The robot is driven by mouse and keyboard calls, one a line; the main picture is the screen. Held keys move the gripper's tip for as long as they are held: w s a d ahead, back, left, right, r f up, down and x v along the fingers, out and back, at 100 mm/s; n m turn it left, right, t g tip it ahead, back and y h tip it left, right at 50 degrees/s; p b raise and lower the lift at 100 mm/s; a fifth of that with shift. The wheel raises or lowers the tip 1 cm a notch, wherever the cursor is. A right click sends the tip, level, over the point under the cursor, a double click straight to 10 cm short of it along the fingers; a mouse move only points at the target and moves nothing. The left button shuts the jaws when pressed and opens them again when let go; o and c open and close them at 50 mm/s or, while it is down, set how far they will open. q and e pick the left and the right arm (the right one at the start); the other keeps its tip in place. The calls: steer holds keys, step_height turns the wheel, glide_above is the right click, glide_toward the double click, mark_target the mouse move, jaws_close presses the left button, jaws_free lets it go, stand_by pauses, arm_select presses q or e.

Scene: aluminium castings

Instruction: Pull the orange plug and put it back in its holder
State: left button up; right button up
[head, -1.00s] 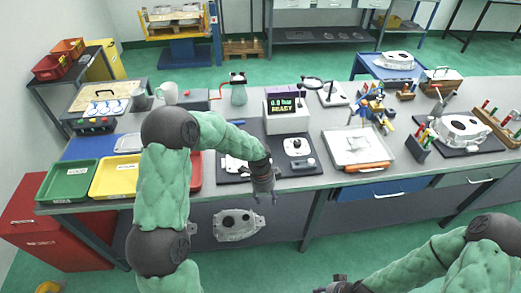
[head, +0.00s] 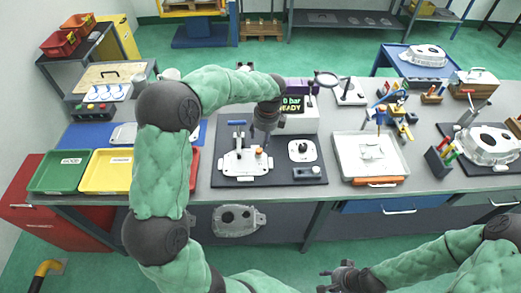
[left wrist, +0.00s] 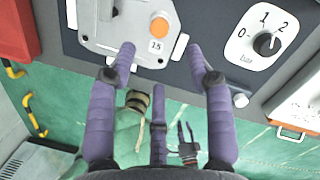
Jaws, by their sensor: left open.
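The orange plug (head: 258,151) stands upright on the pale casting fixture (head: 236,166) on a dark mat; a white label "15" is beside it. In the left wrist view, the orange plug (left wrist: 159,28) is a round top beyond my fingertips, roughly centred between them. My left gripper (head: 266,137) is above and just behind the plug, open and empty, apart from it. In the left wrist view, the left gripper's fingers (left wrist: 160,52) are spread. My right gripper (head: 332,279) is low in front of the bench, its fingers apart and empty. I cannot make out the plug's holder.
A pressure dial (head: 303,150) and a small grey box (head: 307,173) are right of the fixture. A blue-handled clamp (head: 236,123) stands at its back. The "READY" display unit (head: 300,115) is close behind my left gripper. A white tray (head: 345,168) lies farther right.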

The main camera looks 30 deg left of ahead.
mark_target(259, 150)
arm_select(q)
steer(key=f, duration=0.4)
steer(key=shift+w+a+b, duration=0.2)
steer(key=shift+a+b, duration=0.1)
steer(key=shift+b, duration=0.05)
steer(key=shift+a+f+b, duration=0.2)
steer(key=shift+f+b, duration=0.1)
steer(key=shift+f, duration=0.55)
steer(key=shift+a+f+b, duration=0.15)
steer(key=shift+f+b, duration=0.15)
steer(key=shift+f, duration=0.5)
steer(key=shift+a+f+b, duration=0.2)
steer(key=shift+f+b, duration=0.1)
steer(key=shift+f, duration=0.55)
steer(key=shift+c, duration=0.3)
steer(key=c, duration=0.4)
steer(key=o, duration=0.5)
steer(key=shift+c, duration=0.2)
steer(key=shift+r, duration=0.1)
